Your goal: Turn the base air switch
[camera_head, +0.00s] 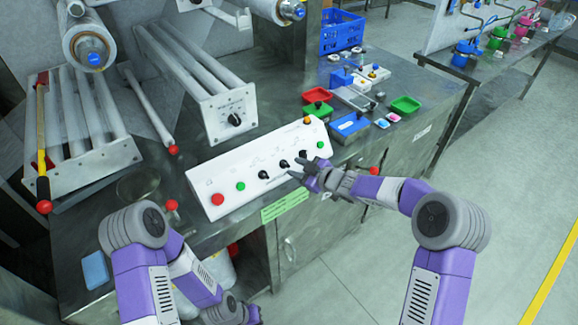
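A white control panel (258,170) lies along the bench's front edge. It carries a red button (218,199), a green button (240,186), several black rotary switches such as this middle one (283,164), and an orange button (306,121). The labels are too small to read, so I cannot tell which switch is the base air one. My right gripper (306,169) has its fingers spread at the panel's right front, close to the rightmost black switch (302,155); contact is unclear. My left gripper (234,314) hangs low at the bottom edge, its fingers unclear.
Rollers with a knob plate (232,115) stand behind the panel. Red (316,95), green (404,105) and blue (349,125) trays sit to the right. A blue crate (341,32) stands at the back.

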